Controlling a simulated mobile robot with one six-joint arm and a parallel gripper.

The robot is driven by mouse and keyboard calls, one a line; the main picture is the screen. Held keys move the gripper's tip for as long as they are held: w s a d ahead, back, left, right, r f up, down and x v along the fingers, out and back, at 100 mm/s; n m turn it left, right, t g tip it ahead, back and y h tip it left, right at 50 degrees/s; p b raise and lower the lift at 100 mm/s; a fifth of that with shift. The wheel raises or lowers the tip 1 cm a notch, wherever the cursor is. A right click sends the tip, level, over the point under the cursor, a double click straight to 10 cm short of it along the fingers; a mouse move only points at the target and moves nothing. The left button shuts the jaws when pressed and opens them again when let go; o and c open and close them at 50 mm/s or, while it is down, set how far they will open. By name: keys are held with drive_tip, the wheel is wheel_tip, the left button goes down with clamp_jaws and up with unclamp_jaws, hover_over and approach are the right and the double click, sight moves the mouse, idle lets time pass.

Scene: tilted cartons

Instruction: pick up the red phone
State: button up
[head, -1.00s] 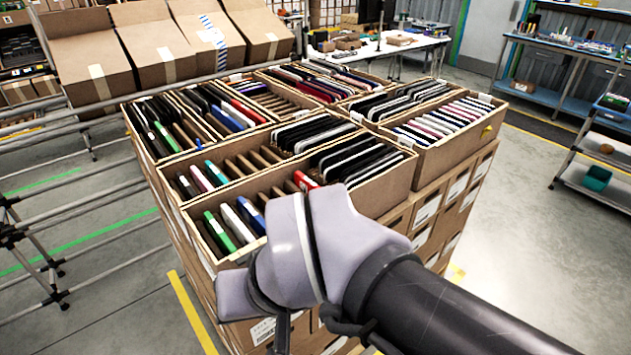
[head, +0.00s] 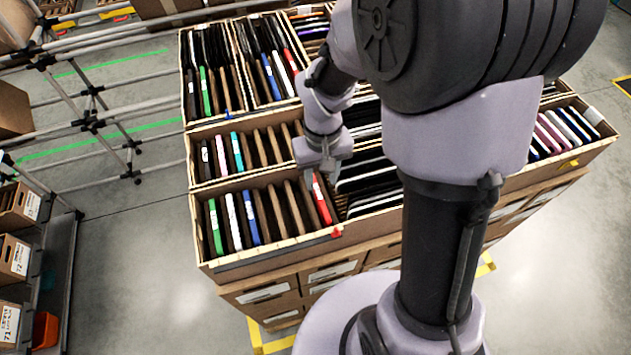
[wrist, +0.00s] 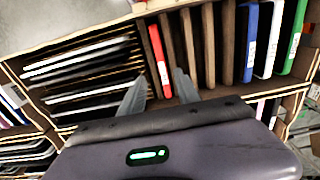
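The red phone (head: 321,198) stands on edge in the right part of the front carton's left compartment (head: 230,262), with a white label on its side. It also shows in the wrist view (wrist: 160,58), at the end of a row of brown dividers. My gripper (head: 318,174) is above it, pointing down into the carton. In the wrist view my gripper (wrist: 159,80) has its two grey fingers apart, with the red phone in line with the gap between them. Nothing is held. Part of the phone is hidden by the gripper in the head view.
Blue, white and green phones (head: 233,222) stand left in the same compartment. Dark and white devices (head: 372,180) lie tilted to the right, close to the red phone. Carton walls and brown dividers surround the spot. Another red item (head: 290,60) stands in a back carton.

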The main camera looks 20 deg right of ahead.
sight(319, 195)
drive_tip(key=f, duration=0.6)
drive_tip(key=shift+a+f+b, duration=0.2)
drive_tip(key=shift+b, duration=0.2)
drive_tip(key=shift+s+a+r, duration=0.1)
drive_tip(key=shift+s, duration=0.05)
drive_tip(key=shift+c, duration=0.9)
clamp_jaws()
